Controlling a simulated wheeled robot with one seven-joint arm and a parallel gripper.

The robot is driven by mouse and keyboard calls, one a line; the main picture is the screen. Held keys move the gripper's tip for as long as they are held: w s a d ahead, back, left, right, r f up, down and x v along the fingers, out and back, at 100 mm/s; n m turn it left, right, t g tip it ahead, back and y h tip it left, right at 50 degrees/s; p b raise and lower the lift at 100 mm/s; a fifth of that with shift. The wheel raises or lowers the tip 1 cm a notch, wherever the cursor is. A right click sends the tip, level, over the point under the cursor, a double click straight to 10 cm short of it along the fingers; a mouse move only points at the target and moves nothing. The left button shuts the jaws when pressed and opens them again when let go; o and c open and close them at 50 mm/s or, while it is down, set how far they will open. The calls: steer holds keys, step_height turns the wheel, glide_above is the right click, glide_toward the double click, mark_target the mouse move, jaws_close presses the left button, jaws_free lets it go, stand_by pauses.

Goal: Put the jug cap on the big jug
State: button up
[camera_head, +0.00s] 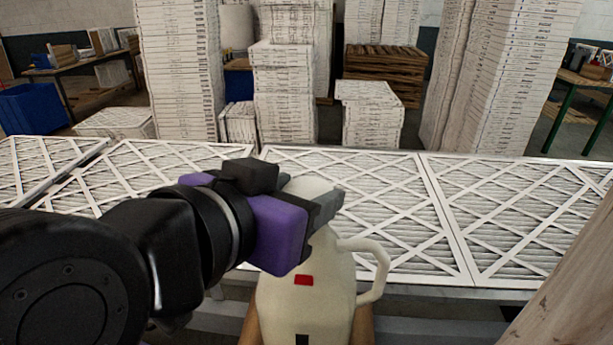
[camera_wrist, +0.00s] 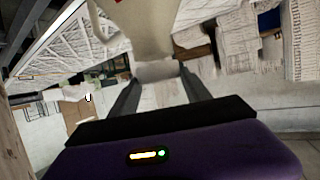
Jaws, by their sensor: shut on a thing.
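The big jug (camera_head: 305,285) is cream, with a side handle and a small red mark, and stands upright at the bottom centre of the head view. My gripper (camera_head: 322,205) is at its top and covers much of the neck. A pale rounded piece (camera_head: 306,187), apparently the jug cap, shows behind the fingers. In the wrist view, turned upside down, my gripper (camera_wrist: 160,88) has its fingers on both sides of the pale cap (camera_wrist: 156,71). The jug body (camera_wrist: 140,30) lies directly beyond it. I cannot tell whether the cap is seated or just touching the mouth.
White pleated filters (camera_head: 350,205) lie flat on a long table behind the jug. Tall stacks of boxed filters (camera_head: 180,70) and a wooden crate (camera_head: 385,75) stand further back. A wooden post (camera_head: 565,285) is at the lower right. A blue bin (camera_head: 32,108) is far left.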

steer(key=shift+f+b, duration=0.9)
steer(key=shift+f, duration=0.55)
stand_by(0.5)
steer(key=o, duration=1.8)
steer(key=shift+r, duration=0.1)
steer(key=shift+r+p, duration=3.3)
steer(key=shift+r, duration=0.7)
steer(key=shift+s+f, duration=0.1)
